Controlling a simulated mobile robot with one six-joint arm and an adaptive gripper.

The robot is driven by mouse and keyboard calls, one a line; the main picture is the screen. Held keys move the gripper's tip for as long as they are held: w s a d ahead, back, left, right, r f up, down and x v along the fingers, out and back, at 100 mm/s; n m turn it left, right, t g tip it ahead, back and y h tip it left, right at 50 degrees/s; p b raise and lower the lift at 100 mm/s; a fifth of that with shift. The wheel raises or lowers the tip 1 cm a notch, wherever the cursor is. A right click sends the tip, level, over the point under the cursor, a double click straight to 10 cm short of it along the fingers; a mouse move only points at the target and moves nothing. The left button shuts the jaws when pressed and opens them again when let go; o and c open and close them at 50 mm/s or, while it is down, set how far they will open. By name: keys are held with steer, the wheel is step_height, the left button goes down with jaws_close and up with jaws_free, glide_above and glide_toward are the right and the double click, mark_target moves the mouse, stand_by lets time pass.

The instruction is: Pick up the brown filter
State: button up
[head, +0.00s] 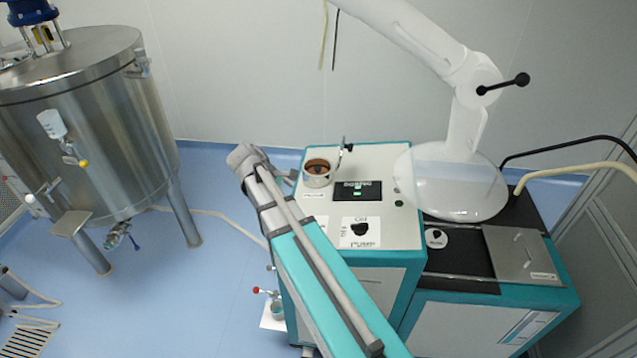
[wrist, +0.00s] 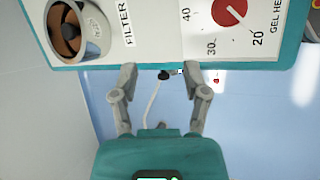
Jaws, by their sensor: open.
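The brown filter (head: 317,166) sits in a pale round ring-shaped holder (head: 317,180) at the left of the teal-and-white machine's top. In the wrist view the filter (wrist: 66,32) shows at the upper left, inside the holder and beside a FILTER label. My gripper (wrist: 165,82) is open and empty, its two grey fingers spread apart. In that picture it lies below and right of the filter, near the machine's edge, and does not touch the filter. I cannot make out the fingertips clearly in the head view.
A red dial (wrist: 229,11) is right of the filter label. A small lever (head: 344,150) stands close to the holder. The PUMP switch (head: 360,229) and a dark display (head: 357,191) are on the same top. A steel tank (head: 95,130) stands left; a white arm-shaped device (head: 455,150) stands right.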

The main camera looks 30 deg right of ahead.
steer(key=w+d+n+h+b, duration=0.3)
steer(key=w+n+h+b, duration=0.2)
steer(key=w+n, duration=0.3)
steer(key=w+h, duration=0.1)
steer(key=w, duration=0.3)
steer(key=shift+r, duration=0.4)
steer(key=b, duration=0.4)
glide_toward(316, 168)
steer(key=shift+x, duration=2.45)
steer(key=shift+s+r, duration=0.1)
steer(key=shift+r, duration=0.1)
steer(key=shift+d+f, duration=0.1)
steer(key=b+x, duration=0.2)
steer(key=x, duration=0.2)
steer(key=shift+f, duration=0.25)
steer(key=shift+d+b, duration=0.35)
